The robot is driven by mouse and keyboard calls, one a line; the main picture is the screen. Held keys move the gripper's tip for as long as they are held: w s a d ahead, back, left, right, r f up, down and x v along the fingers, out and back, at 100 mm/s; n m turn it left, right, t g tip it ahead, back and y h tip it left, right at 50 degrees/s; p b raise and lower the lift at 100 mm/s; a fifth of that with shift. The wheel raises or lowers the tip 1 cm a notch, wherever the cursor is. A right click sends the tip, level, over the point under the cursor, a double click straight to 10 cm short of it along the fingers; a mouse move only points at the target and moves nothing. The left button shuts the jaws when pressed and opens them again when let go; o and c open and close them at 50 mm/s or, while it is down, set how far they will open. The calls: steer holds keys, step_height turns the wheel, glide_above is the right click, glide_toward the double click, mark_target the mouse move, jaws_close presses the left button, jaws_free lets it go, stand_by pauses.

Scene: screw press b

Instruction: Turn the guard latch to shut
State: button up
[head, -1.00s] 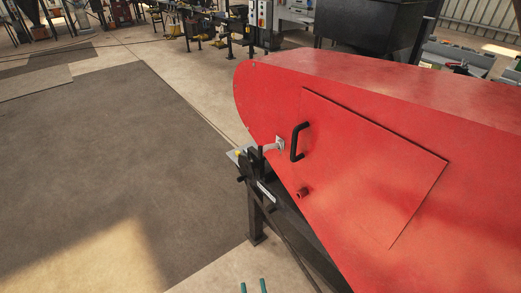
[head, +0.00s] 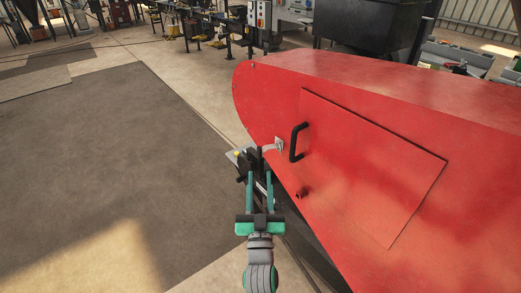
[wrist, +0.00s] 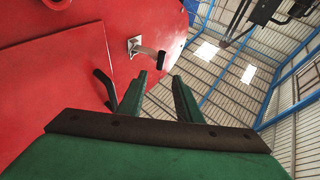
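The guard latch is a pale metal lever on a small plate (head: 279,143), mounted on the red guard (head: 340,110). The lever points left in the head view and ends in a dark grip. In the wrist view the latch (wrist: 146,50) reaches right from its plate to a black grip (wrist: 162,61). My gripper (head: 260,176) is open and empty, just below the latch in the head view. In the wrist view the two green fingers (wrist: 159,80) stand apart, and the black grip lies just beyond the gap, near the left fingertip. I cannot tell the exact distance; no contact shows.
A black pull handle (head: 296,142) stands out from the guard panel right of the latch; the wrist view shows it left of the fingers (wrist: 105,89). A small red stub (head: 302,194) sits below. A dark machine frame lies under the guard. Floor at left is clear.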

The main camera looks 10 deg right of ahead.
mark_target(259, 153)
steer(key=shift+x, duration=5.45)
steer(key=shift+d, duration=0.1)
jaws_close()
steer(key=shift+f, duration=0.1)
